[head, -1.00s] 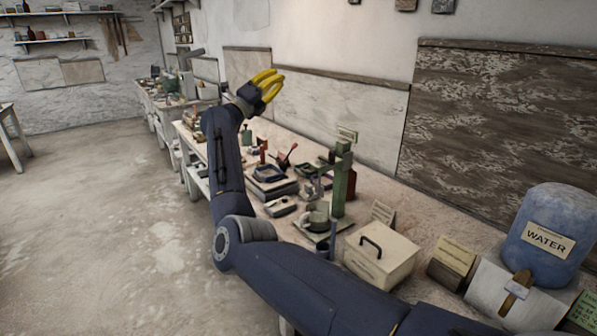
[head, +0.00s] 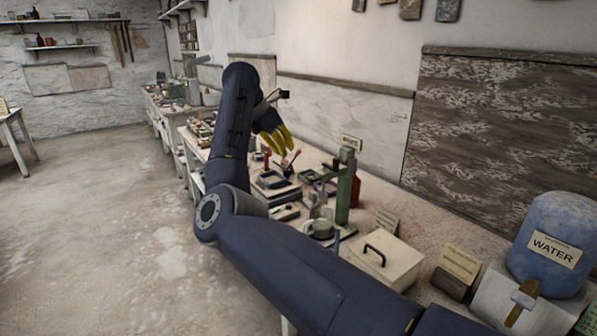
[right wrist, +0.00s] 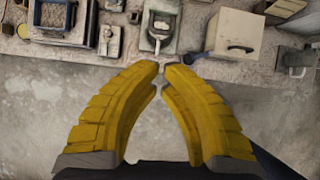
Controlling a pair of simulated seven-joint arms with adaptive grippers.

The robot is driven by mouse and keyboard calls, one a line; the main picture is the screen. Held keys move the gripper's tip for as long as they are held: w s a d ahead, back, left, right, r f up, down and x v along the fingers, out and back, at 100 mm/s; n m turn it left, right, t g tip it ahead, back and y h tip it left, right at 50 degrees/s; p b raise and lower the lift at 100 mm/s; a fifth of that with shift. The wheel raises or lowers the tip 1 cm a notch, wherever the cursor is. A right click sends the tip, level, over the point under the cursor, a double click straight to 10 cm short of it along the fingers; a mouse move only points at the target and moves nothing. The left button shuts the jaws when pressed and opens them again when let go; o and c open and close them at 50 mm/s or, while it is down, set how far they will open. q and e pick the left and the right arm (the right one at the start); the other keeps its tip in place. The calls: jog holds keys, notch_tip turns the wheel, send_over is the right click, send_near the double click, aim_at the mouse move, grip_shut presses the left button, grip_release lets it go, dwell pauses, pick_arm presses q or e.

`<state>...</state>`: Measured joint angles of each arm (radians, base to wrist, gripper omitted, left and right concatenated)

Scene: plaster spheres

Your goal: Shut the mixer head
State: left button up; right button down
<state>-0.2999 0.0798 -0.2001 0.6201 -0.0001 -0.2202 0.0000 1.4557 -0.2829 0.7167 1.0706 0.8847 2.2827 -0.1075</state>
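A green upright mixer-like stand (head: 344,190) rises from the bench in the head view, with a pale bowl (head: 320,228) low beside it. Its upper part stands high above the bowl. A bowl on a base also shows at the top middle of the right wrist view (right wrist: 160,22). My right gripper (head: 281,150) has yellow fingers pointing down over the bench, beyond and left of the stand. In the right wrist view its fingertips (right wrist: 162,68) come together with almost no gap and hold nothing visible. My left gripper is not in view.
A cream box with a black handle (head: 378,262) stands nearer than the stand. A blue water container (head: 548,240) is at the right. Trays (head: 275,185) and small tools crowd the bench to the left. The wall runs along the bench's back; open floor (head: 110,240) lies left.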

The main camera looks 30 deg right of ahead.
jog(key=s+x, duration=0.1)
jog(key=x, duration=1.2)
jog(key=shift+w+f, duration=0.45)
jog(key=shift+d, duration=0.1)
